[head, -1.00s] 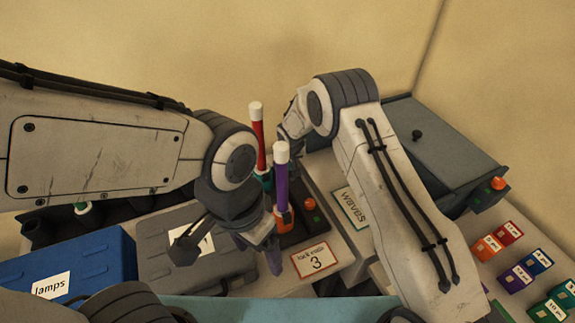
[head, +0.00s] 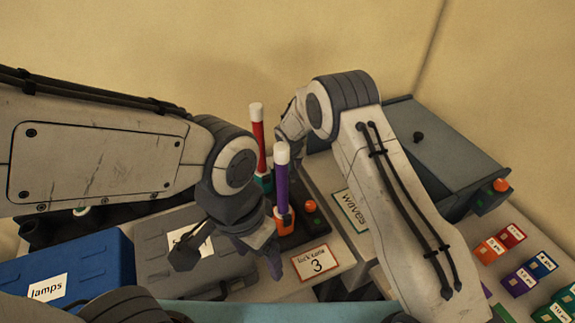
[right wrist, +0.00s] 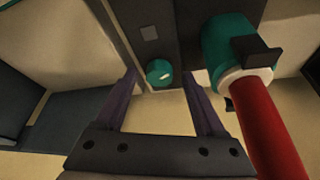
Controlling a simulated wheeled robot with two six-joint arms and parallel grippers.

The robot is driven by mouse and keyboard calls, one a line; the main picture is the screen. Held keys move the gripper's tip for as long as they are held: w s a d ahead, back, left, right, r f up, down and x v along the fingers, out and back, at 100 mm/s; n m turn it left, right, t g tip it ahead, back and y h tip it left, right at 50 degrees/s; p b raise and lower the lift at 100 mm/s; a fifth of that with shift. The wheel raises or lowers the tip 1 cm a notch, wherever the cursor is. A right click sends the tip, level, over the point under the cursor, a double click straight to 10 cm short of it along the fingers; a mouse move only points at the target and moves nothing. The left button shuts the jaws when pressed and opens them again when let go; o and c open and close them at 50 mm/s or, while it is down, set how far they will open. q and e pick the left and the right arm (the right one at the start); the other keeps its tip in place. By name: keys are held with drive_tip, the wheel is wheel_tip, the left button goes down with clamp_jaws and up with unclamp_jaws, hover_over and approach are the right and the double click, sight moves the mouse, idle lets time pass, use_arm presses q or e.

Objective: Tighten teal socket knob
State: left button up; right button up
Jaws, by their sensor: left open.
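The small round teal knob (right wrist: 158,72) with a pale mark shows in the right wrist view on a dark panel. My right gripper (right wrist: 160,80) is open, its two dark purple fingers apart on either side of the knob; I cannot tell if they touch it. Beside it is the teal socket (right wrist: 228,42) with a dark clamp, holding a red tube (right wrist: 268,130). In the head view the red tube (head: 258,142) stands in its teal socket (head: 263,182); the knob is hidden there. My left gripper (head: 268,262) is open in front of the sockets.
A purple tube (head: 281,185) stands in an orange socket (head: 285,218), close to my left gripper. A blue case (head: 90,265) and grey case (head: 150,262) are at the left. A dark grey box (head: 450,150) and several coloured blocks (head: 515,280) are at the right.

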drive_tip(key=shift+r, duration=0.1)
drive_tip(key=b+v, duration=0.2)
drive_tip(key=v, duration=0.8)
drive_tip(key=shift+b, duration=0.35)
drive_tip(key=shift+s+r, duration=0.1)
drive_tip(key=shift+s, duration=0.05)
